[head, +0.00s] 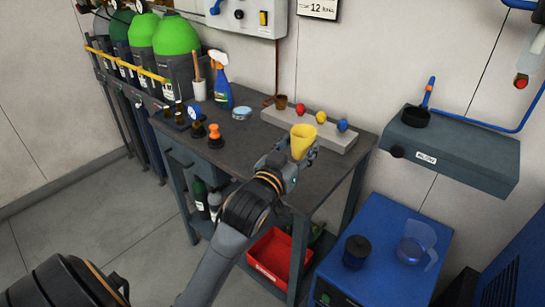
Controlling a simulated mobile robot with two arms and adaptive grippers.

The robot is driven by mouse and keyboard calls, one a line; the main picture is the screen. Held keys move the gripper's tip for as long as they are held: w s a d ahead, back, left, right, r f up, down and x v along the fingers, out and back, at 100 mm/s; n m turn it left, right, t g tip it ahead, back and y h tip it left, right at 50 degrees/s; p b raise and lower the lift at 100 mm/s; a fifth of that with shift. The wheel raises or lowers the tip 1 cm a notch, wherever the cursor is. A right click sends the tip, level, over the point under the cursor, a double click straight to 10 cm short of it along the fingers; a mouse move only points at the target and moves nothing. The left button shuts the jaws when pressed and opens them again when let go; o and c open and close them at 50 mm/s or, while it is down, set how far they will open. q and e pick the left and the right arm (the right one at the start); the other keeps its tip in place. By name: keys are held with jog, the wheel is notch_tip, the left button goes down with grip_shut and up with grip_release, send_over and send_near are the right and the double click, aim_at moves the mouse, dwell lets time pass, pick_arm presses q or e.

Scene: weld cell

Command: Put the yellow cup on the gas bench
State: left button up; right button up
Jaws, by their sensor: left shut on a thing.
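The yellow cup (301,143) is held upright in my left gripper (300,157), which is shut on it. The gripper is at the front right part of the dark-topped bench (240,147). The cup appears over the bench top, in front of the grey block with coloured knobs. I cannot tell whether the cup's base touches the top, as the fingers hide it. This bench stands beside the gas cylinders. My right gripper is not in view.
A grey block (335,137) with coloured knobs lies at the bench's back right. A blue spray bottle (222,88), a round tin (241,113) and an orange-topped item (214,136) stand farther left. The bench's middle is clear. A blue cabinet (385,262) stands at right.

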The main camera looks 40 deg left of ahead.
pick_arm(q)
jog(key=w+a+f, duration=0.4)
jog(key=a, duration=0.1)
jog(key=w+a+f, duration=0.2)
jog(key=f, duration=0.1)
jog(key=shift+a, duration=0.35)
jog(key=shift+w+a+f+b, duration=0.25)
jog(key=shift+a+f+b, duration=0.05)
jog(key=shift+f, duration=0.25)
jog(key=f, duration=0.3)
jog(key=shift+w+a, duration=0.1)
jog(key=shift+a, duration=0.1)
jog(key=shift+f, duration=0.3)
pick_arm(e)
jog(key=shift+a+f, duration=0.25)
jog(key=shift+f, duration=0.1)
pick_arm(q)
jog(key=shift+f, duration=0.1)
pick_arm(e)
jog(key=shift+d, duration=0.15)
pick_arm(q)
jog(key=o, duration=1.3)
jog(key=shift+c, duration=0.2)
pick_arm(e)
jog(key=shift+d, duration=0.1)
